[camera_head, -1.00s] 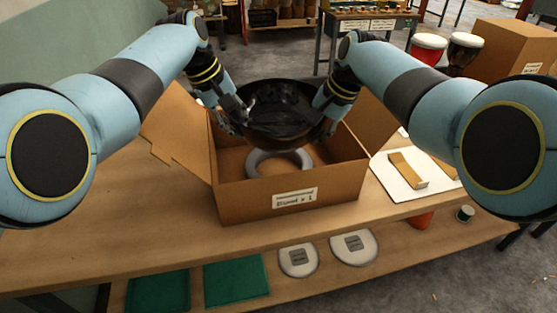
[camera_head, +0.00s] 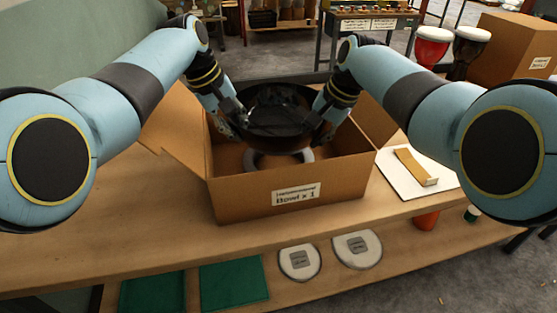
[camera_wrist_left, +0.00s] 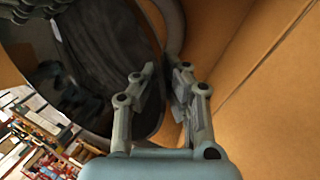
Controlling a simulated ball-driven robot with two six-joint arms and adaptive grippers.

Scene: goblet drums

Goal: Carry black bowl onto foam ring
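The black bowl (camera_head: 277,112) is held between my two grippers inside the open cardboard box, above the foam ring. My left gripper (camera_head: 239,124) is closed on the bowl's left rim. In the left wrist view its fingers (camera_wrist_left: 163,85) lie on either side of the bowl wall (camera_wrist_left: 105,45). My right gripper (camera_head: 321,134) is at the bowl's right rim and appears closed on it; its fingertips are partly hidden. I cannot tell whether the bowl touches the ring.
The cardboard box (camera_head: 290,192) stands on a wooden table (camera_head: 130,235) with its flaps open, and its walls surround the bowl closely. A white board with a cardboard piece (camera_head: 416,167) lies right of it. Green trays and white round pads sit on the lower shelf.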

